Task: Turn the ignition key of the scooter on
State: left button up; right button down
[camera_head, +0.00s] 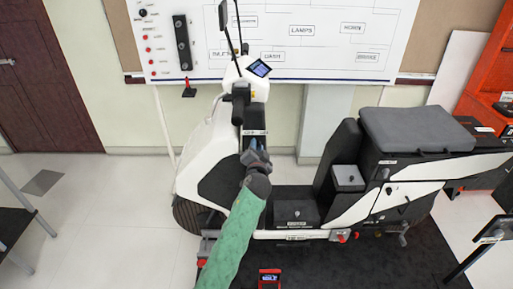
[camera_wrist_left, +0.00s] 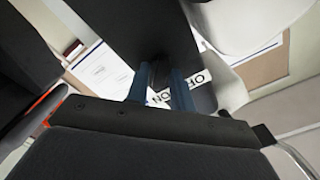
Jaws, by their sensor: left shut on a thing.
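The white and black scooter (camera_head: 215,150) stands side-on in the middle of the head view, its front to the left. My left gripper (camera_head: 256,150), at the end of a green-sleeved arm, is at the dark panel below the handlebar. In the left wrist view its two blue fingers (camera_wrist_left: 161,74) are close together in front of that dark panel (camera_wrist_left: 165,25). They are shut on a small dark piece, apparently the ignition key, mostly hidden between them. A white ON/OFF label (camera_wrist_left: 188,86) shows upside down beside and between the fingers. The key's angle cannot be made out.
A whiteboard (camera_head: 330,15) with labelled boxes hangs behind the scooter. A red shelf unit (camera_head: 490,75) stands at the right. A small red device (camera_head: 269,277) lies on the dark mat (camera_head: 330,268). The pale floor at the left is largely clear.

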pick_arm(q)
jog(key=shift+f+m, duration=0.1)
jog(key=shift+m, duration=1.4)
jog(key=o, duration=0.7)
jog(key=shift+o, duration=0.2)
jog(key=shift+d, duration=0.1)
pick_arm(e)
jog(key=shift+s+d+f, duration=0.3)
jog(key=shift+s+f, duration=0.15)
jog(key=shift+s, duration=0.15)
jog(key=shift+w+d, duration=0.1)
